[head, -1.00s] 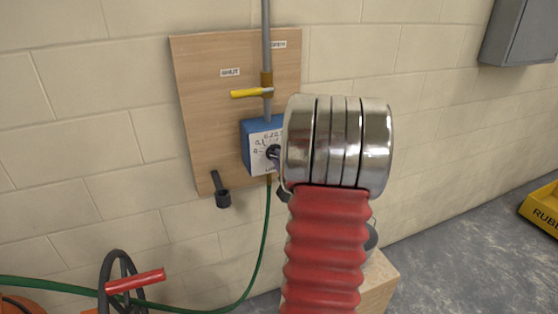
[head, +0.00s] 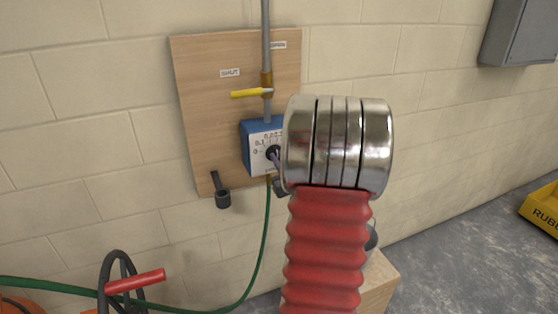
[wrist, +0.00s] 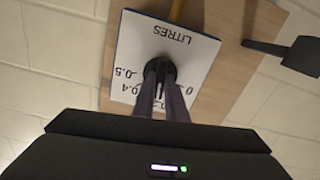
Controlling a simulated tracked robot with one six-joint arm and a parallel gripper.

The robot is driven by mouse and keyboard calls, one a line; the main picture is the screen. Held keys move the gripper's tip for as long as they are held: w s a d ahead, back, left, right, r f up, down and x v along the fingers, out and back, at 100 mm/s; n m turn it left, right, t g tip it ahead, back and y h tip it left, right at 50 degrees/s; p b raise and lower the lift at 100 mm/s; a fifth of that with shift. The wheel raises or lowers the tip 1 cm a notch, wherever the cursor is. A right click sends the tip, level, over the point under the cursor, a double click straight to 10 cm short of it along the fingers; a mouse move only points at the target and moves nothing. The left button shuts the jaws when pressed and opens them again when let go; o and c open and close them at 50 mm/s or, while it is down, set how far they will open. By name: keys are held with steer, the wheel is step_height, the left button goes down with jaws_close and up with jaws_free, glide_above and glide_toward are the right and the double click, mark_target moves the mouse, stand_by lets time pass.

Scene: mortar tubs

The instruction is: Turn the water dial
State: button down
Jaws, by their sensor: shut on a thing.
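The water dial is a black knob (wrist: 157,73) on the white scale face of a blue box (head: 248,147). The box is fixed to a wooden board on the wall. In the wrist view the face (wrist: 200,51) reads LITRES upside down, with numbers such as 0.5 and 0.4. My gripper (wrist: 160,72) is shut on the knob, its two dark fingers close together. The fingers hide part of the knob and scale. In the head view my silver and red arm hides most of my gripper and the right side of the box.
A yellow-handled valve (head: 250,93) sits on the pipe above the box, between SHUT and OPEN labels. A black holder (head: 222,198) sticks out at the board's lower left. A green hose (head: 262,240) hangs below. A yellow tub (head: 543,211) stands at far right.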

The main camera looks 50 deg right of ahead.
steer(key=shift+a+f+m, duration=0.1)
steer(key=shift+f+m, duration=0.05)
steer(key=shift+m, duration=0.95)
steer(key=shift+a+f+m, duration=0.1)
steer(key=shift+f+m, duration=0.05)
steer(key=shift+m, duration=0.95)
steer(key=c, duration=2.1)
jaws_free()
steer(key=o, duration=0.3)
steer(key=shift+d+r, duration=0.15)
steer(key=shift+r, duration=0.05)
steer(key=shift+s, duration=0.1)
steer(key=v, duration=1.3)
steer(key=shift+s+a, duration=0.2)
steer(key=shift+s, duration=0.05)
steer(key=shift+f, duration=0.1)
